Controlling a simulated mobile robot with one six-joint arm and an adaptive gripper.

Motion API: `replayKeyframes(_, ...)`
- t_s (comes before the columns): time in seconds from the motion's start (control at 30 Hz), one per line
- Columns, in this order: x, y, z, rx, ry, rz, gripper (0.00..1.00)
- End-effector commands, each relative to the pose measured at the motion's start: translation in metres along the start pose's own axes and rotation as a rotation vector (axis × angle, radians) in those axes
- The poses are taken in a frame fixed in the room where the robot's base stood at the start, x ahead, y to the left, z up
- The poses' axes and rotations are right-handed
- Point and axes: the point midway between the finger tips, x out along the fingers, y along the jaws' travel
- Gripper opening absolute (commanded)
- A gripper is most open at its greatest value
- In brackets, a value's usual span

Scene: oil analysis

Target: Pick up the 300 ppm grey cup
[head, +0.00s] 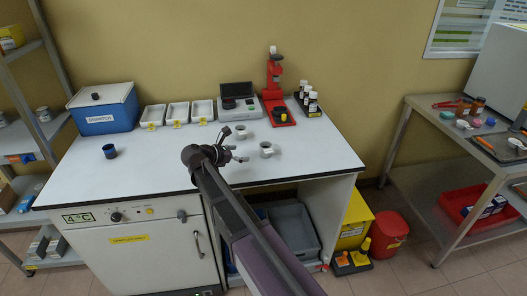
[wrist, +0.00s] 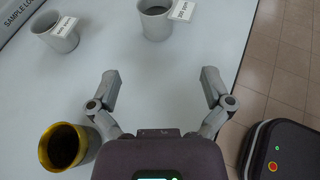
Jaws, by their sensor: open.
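Two grey cups with white paper tags stand on the white bench. The left one (wrist: 58,38) and the right one (wrist: 153,22) are at the top of the wrist view; the tag print is too small to read surely. In the head view, grey cups show at the back (head: 240,133) and nearer the front edge (head: 266,150). A dark cup with a yellow rim (wrist: 45,150) stands beside my left finger in the wrist view; I cannot make it out in the head view. My gripper (wrist: 160,88) is open and empty, pointing toward the grey cups. It also shows low over the bench (head: 236,146).
A dark blue cup (head: 109,151) stands at the bench's left. A blue box (head: 103,120), white trays (head: 178,112), an instrument (head: 238,106), a red stand (head: 275,95) and bottles (head: 308,100) line the back. The bench's front edge runs close to my gripper.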

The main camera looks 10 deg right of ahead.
Motion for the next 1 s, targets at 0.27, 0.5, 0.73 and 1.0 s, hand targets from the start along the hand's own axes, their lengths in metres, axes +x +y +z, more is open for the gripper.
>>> replayKeyframes(0.27, -0.001, 0.002, -0.002, -0.002, 0.0, 0.005, 1.0)
replayKeyframes(0.5, 0.019, 0.002, -0.004, -0.001, 0.0, 0.005, 1.0)
replayKeyframes(0.73, 0.054, 0.003, -0.005, -0.002, 0.0, 0.005, 1.0)
replayKeyframes(1.0, 0.079, 0.004, -0.003, -0.002, 0.0, 0.007, 1.0)
